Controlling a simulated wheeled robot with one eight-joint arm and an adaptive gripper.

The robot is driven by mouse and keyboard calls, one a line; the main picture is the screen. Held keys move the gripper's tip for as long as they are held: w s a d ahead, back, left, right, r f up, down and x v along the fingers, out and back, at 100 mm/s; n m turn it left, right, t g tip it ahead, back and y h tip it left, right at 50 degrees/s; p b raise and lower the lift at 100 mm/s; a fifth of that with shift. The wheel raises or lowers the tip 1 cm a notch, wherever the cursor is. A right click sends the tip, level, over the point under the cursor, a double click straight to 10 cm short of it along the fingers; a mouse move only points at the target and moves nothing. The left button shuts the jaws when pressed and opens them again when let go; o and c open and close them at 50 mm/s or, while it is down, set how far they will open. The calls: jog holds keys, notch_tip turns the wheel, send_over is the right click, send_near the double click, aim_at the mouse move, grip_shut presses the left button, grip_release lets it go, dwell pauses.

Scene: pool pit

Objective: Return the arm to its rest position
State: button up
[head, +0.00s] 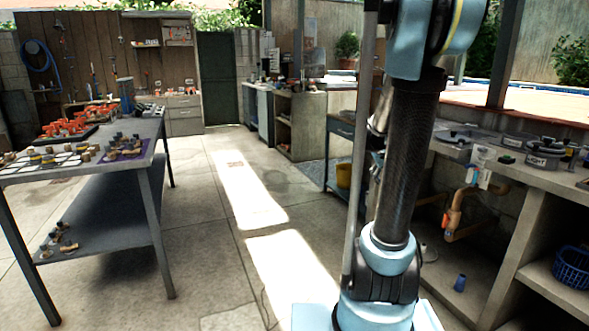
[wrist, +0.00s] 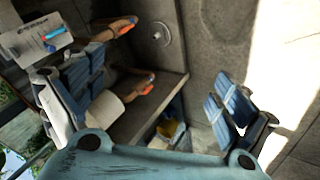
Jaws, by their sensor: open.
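My arm (head: 408,160) stands upright at the right of the middle in the head view, with its upper part cut off by the top edge. I cannot make out the gripper's fingers clearly there. In the wrist view my gripper (wrist: 155,98) is open, its two blue-padded fingers wide apart at left and right. Nothing is held between them. Behind the fingers are the concrete counter's underside space and pipes (wrist: 120,90) with orange ends. How far they are from the fingers I cannot tell.
A stone counter (head: 545,195) with a copper pipe (head: 455,215) and a blue basket (head: 572,268) is close on the right. A blue cart (head: 341,130) with a yellow bucket (head: 343,175) stands behind my arm. A grey table (head: 150,130) stands left. The floor between is clear.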

jog(key=s+a+f+y, duration=0.2)
jog(key=s+a, duration=0.4)
jog(key=s, duration=0.3)
jog(key=s+a+f+g+y, duration=0.1)
jog(key=s+a+f+y, duration=0.1)
jog(key=s+a, duration=0.4)
jog(key=s+a+f+y, duration=0.2)
jog(key=s+a+f, duration=0.2)
jog(key=s, duration=0.8)
jog(key=shift+s+a+f+g, duration=0.3)
jog(key=shift+a+g, duration=0.1)
jog(key=shift+a, duration=0.65)
jog(key=shift+o, duration=0.6)
jog(key=shift+s+a+f, duration=0.15)
jog(key=shift+s+f, duration=0.05)
jog(key=shift+s, duration=0.05)
